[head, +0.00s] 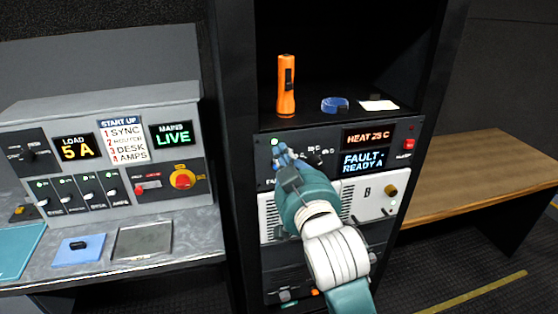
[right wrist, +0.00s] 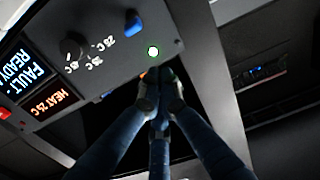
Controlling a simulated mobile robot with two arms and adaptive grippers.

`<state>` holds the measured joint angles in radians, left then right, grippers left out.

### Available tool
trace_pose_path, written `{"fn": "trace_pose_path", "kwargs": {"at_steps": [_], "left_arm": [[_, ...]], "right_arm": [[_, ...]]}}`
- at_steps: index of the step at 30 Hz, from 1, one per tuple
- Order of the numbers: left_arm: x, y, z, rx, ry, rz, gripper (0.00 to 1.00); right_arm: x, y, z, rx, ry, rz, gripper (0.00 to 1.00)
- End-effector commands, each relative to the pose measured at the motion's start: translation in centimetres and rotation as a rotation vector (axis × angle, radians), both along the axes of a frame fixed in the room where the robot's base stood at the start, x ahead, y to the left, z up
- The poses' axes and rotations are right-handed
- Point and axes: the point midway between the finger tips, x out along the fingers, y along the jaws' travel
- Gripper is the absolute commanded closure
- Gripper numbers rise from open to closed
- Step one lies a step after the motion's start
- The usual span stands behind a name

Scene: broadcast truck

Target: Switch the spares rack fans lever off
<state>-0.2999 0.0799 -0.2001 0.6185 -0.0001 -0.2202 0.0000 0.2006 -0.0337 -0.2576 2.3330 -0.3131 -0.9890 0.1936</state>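The spares rack panel (head: 328,143) carries a lit green lamp, a temperature knob and two displays reading HEAT 25 C and FAULT, READY A. In the right wrist view, which shows the panel upside down, a small blue lever (right wrist: 133,22) sticks out near the green lamp (right wrist: 153,51). I cannot read a label on it. My right gripper (head: 285,155) is in front of the panel's upper left; its fingers hide that area in the head view. In the wrist view its fingertips (right wrist: 159,88) are drawn together, empty, apart from the blue lever. My left gripper is not in view.
An orange torch (head: 286,88), a blue roll (head: 335,104) and a pale card (head: 379,105) sit on the shelf above the panel. A red switch (head: 409,144) is at the panel's right. A control desk (head: 150,240) stands left, a wooden bench (head: 480,170) right.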

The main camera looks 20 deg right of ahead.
Motion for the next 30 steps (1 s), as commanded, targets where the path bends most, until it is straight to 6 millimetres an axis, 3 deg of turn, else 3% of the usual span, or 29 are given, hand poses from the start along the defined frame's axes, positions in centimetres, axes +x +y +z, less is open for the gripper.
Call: {"fn": "trace_pose_path", "kwargs": {"at_steps": [1,6,9,14,30], "left_arm": [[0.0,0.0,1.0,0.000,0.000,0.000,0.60],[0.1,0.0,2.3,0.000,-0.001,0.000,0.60],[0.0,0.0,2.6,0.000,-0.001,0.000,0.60],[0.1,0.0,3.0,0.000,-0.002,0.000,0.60],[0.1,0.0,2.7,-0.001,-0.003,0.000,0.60]], "right_arm": [[1.2,0.0,0.5,-0.003,0.002,-0.001,1.00],[4.7,0.0,0.5,-0.001,0.002,0.001,1.00],[3.8,0.0,-1.7,0.000,0.008,0.001,1.00],[3.2,0.0,-3.2,0.001,0.003,0.000,1.00],[3.0,-0.1,-3.9,0.001,-0.009,0.000,1.00]]}}
